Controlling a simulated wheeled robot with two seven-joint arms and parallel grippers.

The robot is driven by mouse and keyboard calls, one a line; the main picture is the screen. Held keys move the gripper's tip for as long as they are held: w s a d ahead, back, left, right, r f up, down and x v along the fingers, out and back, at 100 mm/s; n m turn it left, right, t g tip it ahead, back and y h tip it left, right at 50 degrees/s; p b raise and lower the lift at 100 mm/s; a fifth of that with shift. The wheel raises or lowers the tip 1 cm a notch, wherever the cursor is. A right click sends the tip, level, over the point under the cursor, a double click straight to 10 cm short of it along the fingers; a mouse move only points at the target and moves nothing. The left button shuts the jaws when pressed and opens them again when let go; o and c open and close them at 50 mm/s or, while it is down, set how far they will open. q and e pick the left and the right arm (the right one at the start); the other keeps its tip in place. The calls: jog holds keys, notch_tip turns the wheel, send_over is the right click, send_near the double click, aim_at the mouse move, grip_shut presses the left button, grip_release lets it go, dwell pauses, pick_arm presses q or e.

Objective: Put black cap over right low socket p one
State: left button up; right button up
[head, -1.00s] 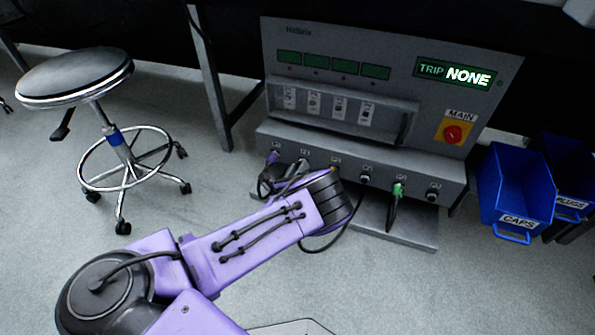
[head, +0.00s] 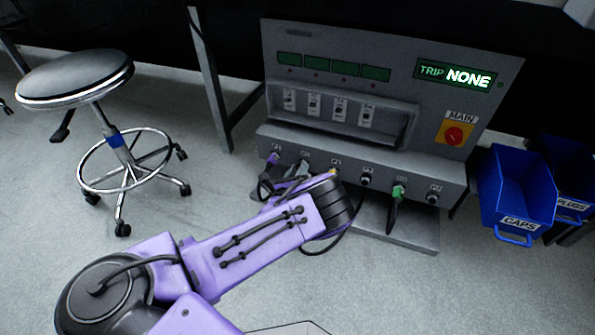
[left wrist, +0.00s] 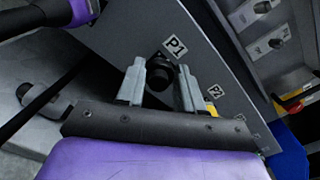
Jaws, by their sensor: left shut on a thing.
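In the left wrist view a dark round black cap (left wrist: 158,71) sits between the two grey fingers of my left gripper (left wrist: 160,80), which is shut on it. The cap is in line with the low socket labelled P1 (left wrist: 175,47), at the panel face. I cannot tell whether it is seated over the socket or just in front. In the head view my forearm and wrist partly hide the gripper in front of the left part of the socket row (head: 350,166). My right gripper is out of view.
A purple plug (left wrist: 70,10) is beside P1, and a yellow part (left wrist: 211,107) is by P2. A green plug (head: 398,191) and dark socket fittings are to the right. Blue CAPS (head: 519,224) and PLUGS bins (head: 573,203) stand right; a stool (head: 75,78) stands left.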

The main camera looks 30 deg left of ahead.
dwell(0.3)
pick_arm(q)
jog(key=shift+w+b, duration=0.3)
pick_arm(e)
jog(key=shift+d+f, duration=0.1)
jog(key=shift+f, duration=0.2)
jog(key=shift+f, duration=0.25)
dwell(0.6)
pick_arm(q)
jog(key=shift+w+a+b, duration=0.2)
jog(key=shift+w+b, duration=0.4)
jog(key=shift+b, duration=0.1)
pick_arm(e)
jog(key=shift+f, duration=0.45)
pick_arm(q)
jog(key=shift+w, duration=0.1)
grip_shut()
jog(key=o, duration=1.1)
grip_release()
jog(key=shift+o, duration=0.2)
